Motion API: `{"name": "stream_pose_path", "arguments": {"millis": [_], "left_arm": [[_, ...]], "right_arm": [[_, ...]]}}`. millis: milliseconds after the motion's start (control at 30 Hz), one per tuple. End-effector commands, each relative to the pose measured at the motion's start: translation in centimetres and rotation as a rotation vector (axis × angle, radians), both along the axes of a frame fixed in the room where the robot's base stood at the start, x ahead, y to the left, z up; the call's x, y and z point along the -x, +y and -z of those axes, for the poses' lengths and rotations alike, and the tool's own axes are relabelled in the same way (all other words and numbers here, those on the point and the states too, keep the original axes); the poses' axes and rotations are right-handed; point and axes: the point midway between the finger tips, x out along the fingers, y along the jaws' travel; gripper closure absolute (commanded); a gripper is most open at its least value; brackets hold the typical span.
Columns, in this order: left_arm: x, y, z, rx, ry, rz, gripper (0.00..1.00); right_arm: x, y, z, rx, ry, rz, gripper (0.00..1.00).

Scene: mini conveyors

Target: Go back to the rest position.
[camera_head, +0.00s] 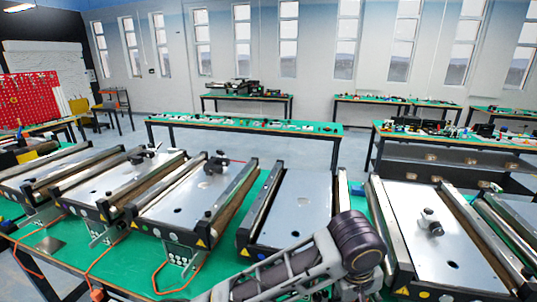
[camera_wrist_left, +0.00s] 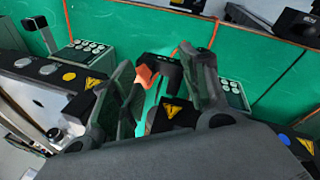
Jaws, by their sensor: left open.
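My left gripper (camera_wrist_left: 163,68) shows in the left wrist view with its two dark fingers spread apart. A small orange and black piece (camera_wrist_left: 150,70) shows in the gap between the fingers; I cannot tell how far it is from them, and no hold on it is visible. Neither gripper can be made out in the head view. A grey arm link of mine with a dark round joint crosses the bottom middle of the head view and hides part of the conveyors. My right gripper is not in view.
Several mini conveyors stand on the green table (camera_head: 130,262), among them a middle one (camera_head: 300,205) and a right one (camera_head: 435,230). Orange cables (camera_head: 165,270) run along the table front. A long green-topped table (camera_head: 240,125) stands behind, across open floor.

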Motion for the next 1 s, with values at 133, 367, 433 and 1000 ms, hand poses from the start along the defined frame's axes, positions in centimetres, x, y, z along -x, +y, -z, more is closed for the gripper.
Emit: {"name": "stream_pose_path", "arguments": {"millis": [133,367,433,1000], "left_arm": [[0.0,0.5,0.4,0.060,0.010,0.039,0.55],[-0.5,1.7,1.2,0.138,0.003,0.085,0.55],[-0.7,2.2,1.4,0.159,-0.003,0.096,0.55],[-2.5,8.3,5.1,0.258,-0.084,0.135,0.55]], "right_arm": [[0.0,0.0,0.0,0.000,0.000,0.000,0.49],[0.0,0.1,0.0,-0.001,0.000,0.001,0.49],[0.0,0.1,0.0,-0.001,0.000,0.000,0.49],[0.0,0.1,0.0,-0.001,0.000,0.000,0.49]]}}
